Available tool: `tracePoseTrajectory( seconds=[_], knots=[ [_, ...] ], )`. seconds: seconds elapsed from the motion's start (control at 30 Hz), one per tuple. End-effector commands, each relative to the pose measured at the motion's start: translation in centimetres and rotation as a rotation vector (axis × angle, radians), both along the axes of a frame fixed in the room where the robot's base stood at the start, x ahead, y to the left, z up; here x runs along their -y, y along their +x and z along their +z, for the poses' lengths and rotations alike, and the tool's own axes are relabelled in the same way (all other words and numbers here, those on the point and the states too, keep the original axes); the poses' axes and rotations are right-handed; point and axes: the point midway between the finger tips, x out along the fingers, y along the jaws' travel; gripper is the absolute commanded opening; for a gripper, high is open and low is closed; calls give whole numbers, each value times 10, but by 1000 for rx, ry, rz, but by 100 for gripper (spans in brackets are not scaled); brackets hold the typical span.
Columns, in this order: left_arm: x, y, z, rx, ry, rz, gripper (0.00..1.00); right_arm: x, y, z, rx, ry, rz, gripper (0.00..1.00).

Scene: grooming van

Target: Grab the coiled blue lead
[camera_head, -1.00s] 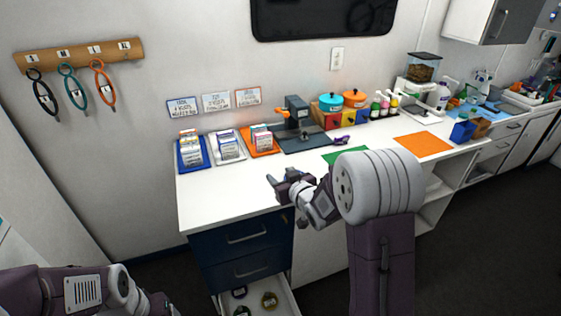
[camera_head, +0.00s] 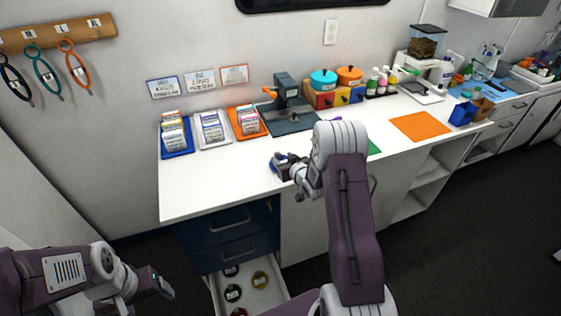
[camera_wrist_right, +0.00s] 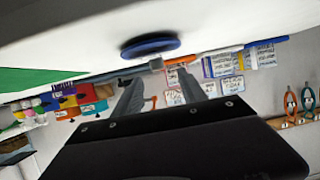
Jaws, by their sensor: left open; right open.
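A flat, round blue coil, which looks like the coiled blue lead (camera_wrist_right: 150,45), lies on the white counter in the right wrist view, just off the fingertips. In the head view only a bit of blue (camera_head: 275,162) shows at the right gripper; the rest is hidden. My right gripper (camera_head: 280,164) is low over the counter's front part; its two fingers also show in the wrist view (camera_wrist_right: 158,78), spread with nothing held between them. My left gripper (camera_head: 158,286) is open and empty, low at the left, in front of the counter.
An open drawer (camera_head: 272,298) below holds several coiled items. Blue, white and orange card trays (camera_head: 177,152), a dark mat (camera_head: 292,122) with a device and two lidded pots (camera_head: 323,80) stand behind. The white counter (camera_head: 215,185) left of the right gripper is clear.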

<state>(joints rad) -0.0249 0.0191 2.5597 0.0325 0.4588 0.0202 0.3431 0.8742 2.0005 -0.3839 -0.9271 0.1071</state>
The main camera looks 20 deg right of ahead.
Motion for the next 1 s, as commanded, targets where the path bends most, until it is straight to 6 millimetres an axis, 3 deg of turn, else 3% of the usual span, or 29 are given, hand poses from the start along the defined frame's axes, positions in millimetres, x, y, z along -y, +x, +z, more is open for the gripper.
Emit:
tracePoseTrajectory(
  seconds=[0.3,0.57,0.77,1.0],
  knots=[
    [0,0,8,0,0,0,76,5,41,-20,2,-1,1,49],
    [0,0,8,0,0,0,76,5,47,-22,1,0,0,49],
    [0,0,8,0,0,0,76,5,46,-22,1,0,0,0],
    [0,0,8,0,0,0,76,5,46,-22,0,0,0,0]
  ],
)
